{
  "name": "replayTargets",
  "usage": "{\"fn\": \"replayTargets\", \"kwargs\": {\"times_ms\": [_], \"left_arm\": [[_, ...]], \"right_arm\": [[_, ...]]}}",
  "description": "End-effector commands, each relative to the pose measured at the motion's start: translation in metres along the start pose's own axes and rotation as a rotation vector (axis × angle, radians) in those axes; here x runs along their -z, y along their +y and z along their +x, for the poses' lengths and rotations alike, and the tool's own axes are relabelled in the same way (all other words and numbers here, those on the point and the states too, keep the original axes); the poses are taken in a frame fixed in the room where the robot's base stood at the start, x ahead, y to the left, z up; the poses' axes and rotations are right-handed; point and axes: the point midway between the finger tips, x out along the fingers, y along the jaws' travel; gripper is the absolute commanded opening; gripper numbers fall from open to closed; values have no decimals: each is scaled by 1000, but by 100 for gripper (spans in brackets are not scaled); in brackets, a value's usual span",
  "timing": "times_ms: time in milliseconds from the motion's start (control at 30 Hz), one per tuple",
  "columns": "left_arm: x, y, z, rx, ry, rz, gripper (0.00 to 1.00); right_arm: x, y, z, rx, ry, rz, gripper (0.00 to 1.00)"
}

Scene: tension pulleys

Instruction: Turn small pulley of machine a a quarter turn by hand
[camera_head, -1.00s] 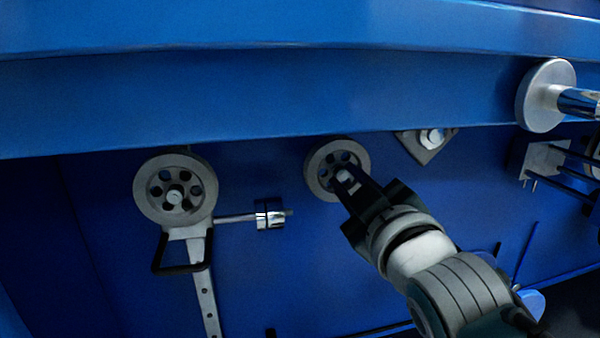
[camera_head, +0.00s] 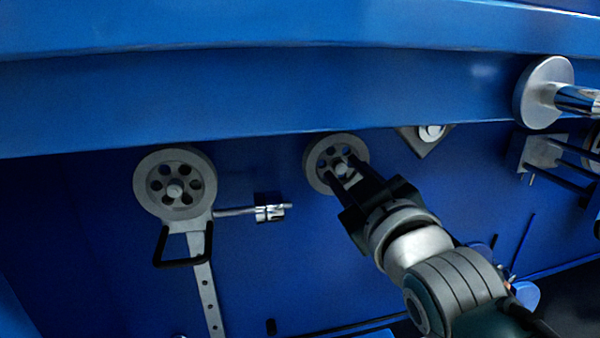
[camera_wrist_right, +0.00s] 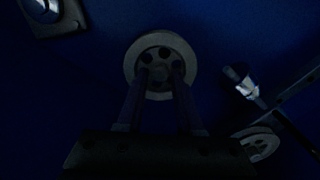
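A small grey pulley (camera_head: 314,164) with round holes sits on the blue machine face in the middle of the head view. It also shows in the wrist view (camera_wrist_right: 185,54). My right gripper (camera_head: 339,170) reaches it from the lower right. In the wrist view its two dark fingers (camera_wrist_right: 160,75) are apart, one on each side of the pulley's hub, with the tips over the pulley face. The tips are dark, so I cannot tell whether they touch the hub or enter the holes. My left gripper is not in view.
A larger grey pulley (camera_head: 147,184) hangs to the left on a perforated arm (camera_head: 207,290), with a black loop handle and a threaded rod (camera_head: 235,212). A blue ledge (camera_head: 250,100) overhangs above. A round disc (camera_head: 538,92) on a shaft juts out at upper right.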

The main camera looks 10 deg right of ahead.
Motion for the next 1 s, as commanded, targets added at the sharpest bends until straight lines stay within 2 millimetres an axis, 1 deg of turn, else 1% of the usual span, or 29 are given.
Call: {"fn": "replayTargets", "kwargs": {"times_ms": [33,133,367,467,567,800,900,1000], "left_arm": [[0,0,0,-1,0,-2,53],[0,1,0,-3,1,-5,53],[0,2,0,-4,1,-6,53],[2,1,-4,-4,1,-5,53],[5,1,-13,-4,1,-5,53],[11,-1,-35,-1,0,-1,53],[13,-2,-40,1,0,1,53],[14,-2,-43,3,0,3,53]], "right_arm": [[0,0,0,0,0,0,42],[0,0,0,0,-1,-1,53],[0,0,0,1,-2,-1,53],[0,0,-6,2,-3,-1,53],[2,1,-19,3,-5,-1,53],[2,2,-66,3,-5,-1,53],[2,1,-82,2,-4,0,53],[1,1,-93,1,-4,0,53]]}}
